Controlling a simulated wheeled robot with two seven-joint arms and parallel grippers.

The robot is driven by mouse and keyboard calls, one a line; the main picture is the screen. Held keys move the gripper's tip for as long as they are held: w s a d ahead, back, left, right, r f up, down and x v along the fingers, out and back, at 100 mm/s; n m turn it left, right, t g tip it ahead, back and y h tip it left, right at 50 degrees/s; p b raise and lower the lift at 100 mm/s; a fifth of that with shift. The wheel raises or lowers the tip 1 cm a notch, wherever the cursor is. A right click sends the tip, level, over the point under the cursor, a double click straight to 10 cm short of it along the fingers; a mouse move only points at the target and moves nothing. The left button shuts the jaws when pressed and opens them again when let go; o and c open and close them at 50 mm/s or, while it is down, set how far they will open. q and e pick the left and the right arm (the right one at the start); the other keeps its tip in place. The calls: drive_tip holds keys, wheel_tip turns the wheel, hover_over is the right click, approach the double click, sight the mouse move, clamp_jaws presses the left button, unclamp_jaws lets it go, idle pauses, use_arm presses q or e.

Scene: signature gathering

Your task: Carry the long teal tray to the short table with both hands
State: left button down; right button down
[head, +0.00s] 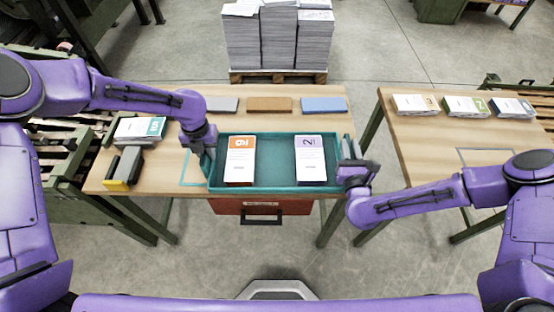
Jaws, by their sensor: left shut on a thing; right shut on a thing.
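The long teal tray (273,189) is over the front right part of the wooden table (165,183) ahead of me. It looks level; I cannot tell whether it touches the tabletop. It holds an orange-topped stack of papers (240,165) on the left and a purple-topped one (311,165) on the right. My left gripper (206,157) is shut on the tray's left end. My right gripper (346,167) is shut on its right end. The fingertips are partly hidden by the grippers themselves.
A second wooden table (430,145), with three paper stacks along its back and a marked outline (490,157), stands right across a gap. Flat grey, brown and blue pads (269,104) lie behind the tray. A teal outline (188,170) shows left of it. A red drawer (262,208) hangs below.

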drive_tip(key=shift+r, duration=0.1)
